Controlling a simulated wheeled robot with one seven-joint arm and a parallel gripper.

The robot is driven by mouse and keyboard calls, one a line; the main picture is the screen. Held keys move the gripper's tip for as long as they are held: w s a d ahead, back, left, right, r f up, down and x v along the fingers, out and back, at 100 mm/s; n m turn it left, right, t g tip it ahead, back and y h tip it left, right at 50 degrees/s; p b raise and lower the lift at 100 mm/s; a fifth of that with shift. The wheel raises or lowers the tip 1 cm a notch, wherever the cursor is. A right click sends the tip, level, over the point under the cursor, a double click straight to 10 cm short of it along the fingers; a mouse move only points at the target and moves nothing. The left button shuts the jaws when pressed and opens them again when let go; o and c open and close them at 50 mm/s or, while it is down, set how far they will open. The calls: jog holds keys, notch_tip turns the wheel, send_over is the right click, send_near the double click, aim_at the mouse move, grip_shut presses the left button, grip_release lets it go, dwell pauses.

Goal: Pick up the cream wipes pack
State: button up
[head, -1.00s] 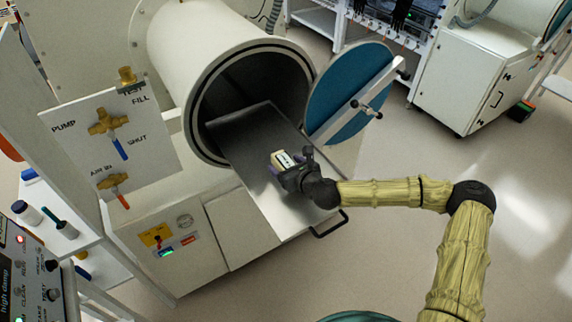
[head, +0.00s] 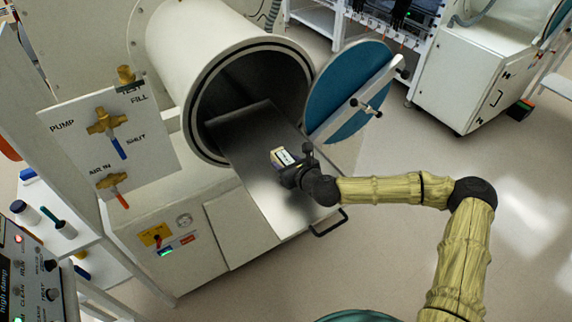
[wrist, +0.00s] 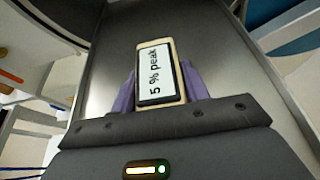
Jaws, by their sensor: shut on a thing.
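A small cream pack (head: 281,157) is over the sliding metal tray of the round chamber. In the wrist view the cream pack (wrist: 161,72) has a dark-edged white face reading "5 % peak"; I see no wipes wording on it. My gripper (head: 287,166) is shut on it, with a purple finger on each side; the gripper also shows in the wrist view (wrist: 160,92). The pack's lower end is hidden by my gripper. It appears slightly above the tray, but the gap is hard to judge.
The metal tray (head: 258,160) sticks out of the open chamber (head: 197,75) and is otherwise bare. Its round blue door (head: 345,90) stands open at the right. A valve panel (head: 110,135) is at the left.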

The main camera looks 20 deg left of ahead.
aim_at(286, 158)
notch_tip(286, 158, up, 9)
jog(key=shift+f+b, duration=0.1)
jog(key=shift+b, duration=0.8)
jog(key=shift+s+r, duration=0.15)
jog(key=shift+r, duration=0.2)
